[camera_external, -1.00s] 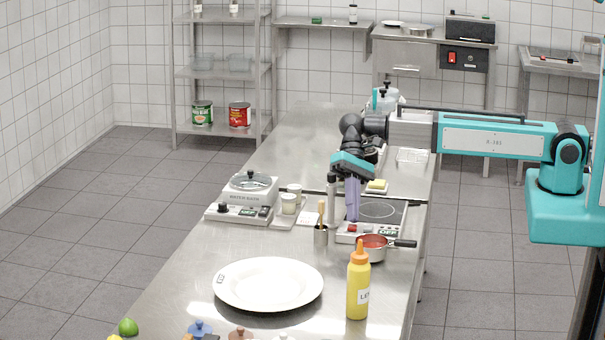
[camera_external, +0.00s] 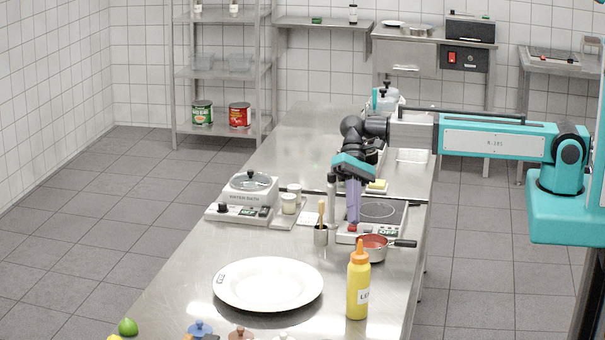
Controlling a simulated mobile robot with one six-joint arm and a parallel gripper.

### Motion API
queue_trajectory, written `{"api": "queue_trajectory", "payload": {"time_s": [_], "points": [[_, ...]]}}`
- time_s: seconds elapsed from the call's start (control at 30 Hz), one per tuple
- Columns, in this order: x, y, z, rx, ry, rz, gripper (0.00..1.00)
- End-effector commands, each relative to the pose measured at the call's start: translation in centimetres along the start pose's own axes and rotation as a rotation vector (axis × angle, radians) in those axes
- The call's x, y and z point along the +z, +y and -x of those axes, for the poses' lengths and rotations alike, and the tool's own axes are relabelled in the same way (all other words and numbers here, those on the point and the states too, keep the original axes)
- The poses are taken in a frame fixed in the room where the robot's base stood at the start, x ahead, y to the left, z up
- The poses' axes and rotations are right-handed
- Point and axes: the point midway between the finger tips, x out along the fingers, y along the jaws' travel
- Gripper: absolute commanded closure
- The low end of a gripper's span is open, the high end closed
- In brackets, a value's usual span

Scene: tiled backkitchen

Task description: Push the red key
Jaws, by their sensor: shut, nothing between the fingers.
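The red key (camera_external: 352,228) is a small red button on the front panel of the hotplate unit (camera_external: 379,210), near the panel's left end. My gripper (camera_external: 353,220) points down with its purple fingers shut and empty. The fingertips are at the red key, just above it or touching it; I cannot tell which at this size. A dark display with green marks sits to the right of the key on the same panel.
A red saucepan (camera_external: 371,247) stands right in front of the panel. A utensil pot (camera_external: 321,235) is just left. A water bath (camera_external: 246,196), a white plate (camera_external: 268,283) and a yellow bottle (camera_external: 358,288) stand on the steel counter.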

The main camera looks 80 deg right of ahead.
Motion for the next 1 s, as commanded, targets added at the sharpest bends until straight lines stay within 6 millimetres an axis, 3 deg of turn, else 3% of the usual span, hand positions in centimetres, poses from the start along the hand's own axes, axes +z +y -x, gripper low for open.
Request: {"api": "queue_trajectory", "payload": {"time_s": [1.0], "points": [[-1.0,0.8,-0.7,0.004,0.007,-0.016,1.0]]}}
